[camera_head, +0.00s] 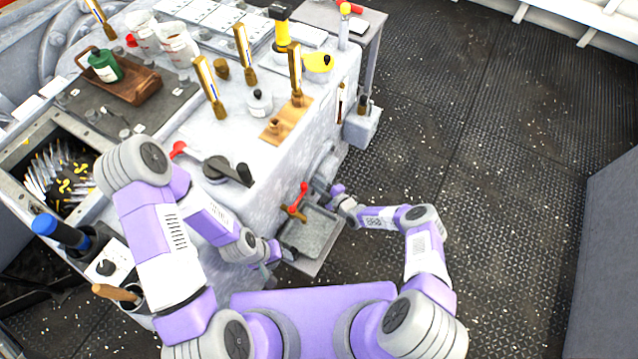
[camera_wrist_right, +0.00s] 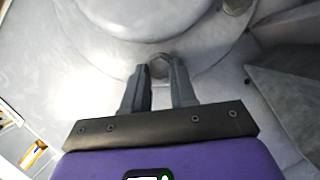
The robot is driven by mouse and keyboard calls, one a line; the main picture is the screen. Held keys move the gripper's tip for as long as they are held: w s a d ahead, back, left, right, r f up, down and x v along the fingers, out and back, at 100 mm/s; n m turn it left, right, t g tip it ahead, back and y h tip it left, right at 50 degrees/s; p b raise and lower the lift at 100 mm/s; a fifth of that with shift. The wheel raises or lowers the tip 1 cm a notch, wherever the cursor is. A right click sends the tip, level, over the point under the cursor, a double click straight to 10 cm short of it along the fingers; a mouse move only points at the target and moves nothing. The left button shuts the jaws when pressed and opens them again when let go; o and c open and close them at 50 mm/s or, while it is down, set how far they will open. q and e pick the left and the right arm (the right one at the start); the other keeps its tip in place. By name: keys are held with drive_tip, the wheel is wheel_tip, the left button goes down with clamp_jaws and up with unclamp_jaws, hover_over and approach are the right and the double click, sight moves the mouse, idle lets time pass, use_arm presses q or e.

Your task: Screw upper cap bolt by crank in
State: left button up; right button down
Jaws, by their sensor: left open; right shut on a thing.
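In the right wrist view a hex bolt head (camera_wrist_right: 159,66) sits on a pale round cap (camera_wrist_right: 145,35) of the machine. My right gripper (camera_wrist_right: 160,82) has its two dark fingers closed on either side of this bolt. A second hex bolt (camera_wrist_right: 236,5) shows at the top of that view, apart from the fingers. In the head view my right gripper (camera_head: 335,191) is at the machine's front right side, and the bolt is hidden there.
A grey metal tray (camera_head: 312,232) juts from the machine front, with a red-handled valve (camera_head: 296,205) above it. A bin of metal pieces (camera_head: 60,175) is at left. The dark deck (camera_head: 480,130) to the right is clear.

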drive_tip(key=shift+r, duration=0.1)
drive_tip(key=shift+w+d+r+m+g+y, duration=0.15)
drive_tip(key=shift+m+g, duration=0.6)
drive_tip(key=shift+m, duration=0.45)
drive_tip(key=shift+w+m+g+y, duration=0.15)
drive_tip(key=shift+m+g, duration=0.6)
drive_tip(key=shift+m, duration=0.45)
drive_tip(key=c, duration=0.9)
unclamp_jaws()
drive_tip(key=shift+s, duration=0.1)
drive_tip(key=p+v, duration=0.3)
drive_tip(key=v, duration=0.4)
drive_tip(key=shift+s+d, duration=0.15)
drive_tip(key=shift+d, duration=0.15)
